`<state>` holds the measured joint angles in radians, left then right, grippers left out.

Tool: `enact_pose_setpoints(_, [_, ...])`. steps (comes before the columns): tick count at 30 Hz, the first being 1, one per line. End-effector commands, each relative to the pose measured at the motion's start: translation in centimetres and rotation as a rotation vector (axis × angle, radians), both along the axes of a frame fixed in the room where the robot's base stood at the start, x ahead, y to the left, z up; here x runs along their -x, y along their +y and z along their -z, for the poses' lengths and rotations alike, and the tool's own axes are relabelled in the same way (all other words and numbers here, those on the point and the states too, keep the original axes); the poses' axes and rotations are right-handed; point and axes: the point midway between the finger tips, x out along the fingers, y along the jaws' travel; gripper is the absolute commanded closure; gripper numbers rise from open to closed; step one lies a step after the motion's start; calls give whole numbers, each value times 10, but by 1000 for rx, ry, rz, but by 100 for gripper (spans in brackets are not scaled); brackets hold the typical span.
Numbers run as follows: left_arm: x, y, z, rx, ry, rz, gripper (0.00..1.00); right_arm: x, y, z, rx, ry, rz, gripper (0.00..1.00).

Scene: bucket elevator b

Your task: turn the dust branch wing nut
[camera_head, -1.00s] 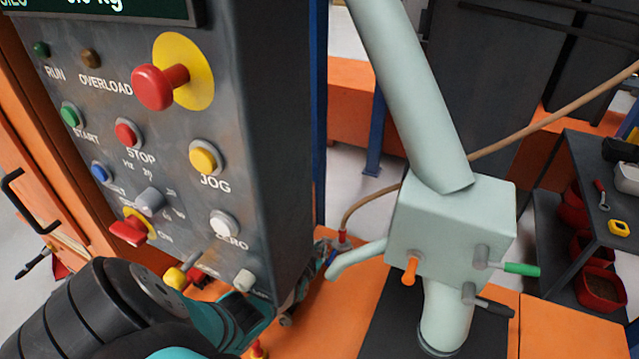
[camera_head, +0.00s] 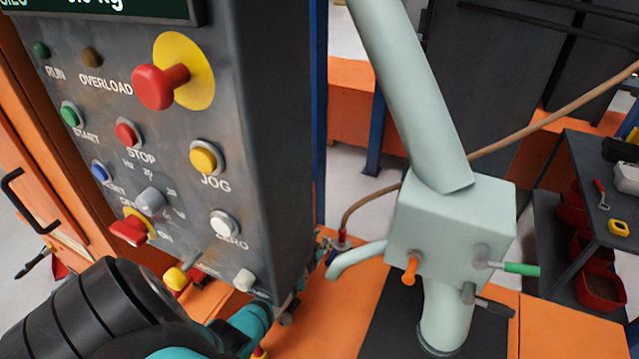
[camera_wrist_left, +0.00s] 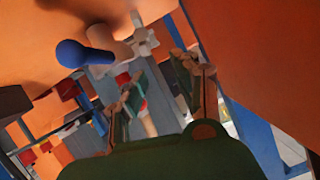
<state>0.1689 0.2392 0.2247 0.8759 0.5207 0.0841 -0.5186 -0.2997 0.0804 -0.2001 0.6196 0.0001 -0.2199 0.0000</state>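In the left wrist view, a pale lobed piece (camera_wrist_left: 143,42), which looks like the wing nut, sits by a blue-ended knob (camera_wrist_left: 78,54) under an orange surface. My left gripper (camera_wrist_left: 160,88) is open, with its two fingers apart and nothing clearly held. The lobed piece lies above the fingers in that picture, apart from them as far as I can tell. In the head view my left arm comes in from the lower left, and its fingers are hidden below the control panel's lower edge. My right gripper is not in view.
The grey control panel (camera_head: 255,130) with buttons and switches stands close above my left arm. A pale green box (camera_head: 440,235) with a pipe and coloured handles stands to the right. A thin brown hose (camera_head: 375,197) runs behind it. Shelves with red bins (camera_head: 598,285) stand far right.

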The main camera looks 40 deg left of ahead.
Motion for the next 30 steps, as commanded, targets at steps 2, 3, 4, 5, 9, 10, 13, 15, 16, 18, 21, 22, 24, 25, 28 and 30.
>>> enact_pose_setpoints(2, [2,1,-13,-2,-3,-2,69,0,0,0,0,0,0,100])
enact_pose_setpoints(3, [0,0,-20,1,-5,-1,69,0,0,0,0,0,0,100])
enact_pose_setpoints(4, [0,0,-25,1,-5,-2,69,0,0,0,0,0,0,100])
enact_pose_setpoints(5, [1,1,-29,-1,-3,-2,69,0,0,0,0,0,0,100])
enact_pose_setpoints(9, [1,1,-46,-3,-1,-1,69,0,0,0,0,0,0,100])
enact_pose_setpoints(10, [1,1,-48,-2,-1,0,69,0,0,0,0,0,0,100])
enact_pose_setpoints(13, [2,2,-54,-2,2,-1,69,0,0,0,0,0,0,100])
enact_pose_setpoints(15, [2,2,-57,-3,2,-1,69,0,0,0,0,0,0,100])
enact_pose_setpoints(16, [2,2,-57,-4,2,-2,69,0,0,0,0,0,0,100])
enact_pose_setpoints(18, [2,2,-58,-4,2,-2,69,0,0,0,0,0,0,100])
enact_pose_setpoints(21, [2,2,-58,-4,2,-2,69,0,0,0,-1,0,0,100])
enact_pose_setpoints(22, [2,2,-57,-4,2,-2,69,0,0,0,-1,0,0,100])
enact_pose_setpoints(24, [2,2,-57,-3,2,-1,69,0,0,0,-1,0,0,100])
enact_pose_setpoints(25, [2,2,-57,-3,2,-1,69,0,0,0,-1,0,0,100])
enact_pose_setpoints(28, [2,2,-57,-3,2,-1,69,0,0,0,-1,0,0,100])
enact_pose_setpoints(30, [2,2,-57,-3,2,-1,69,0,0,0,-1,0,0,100])
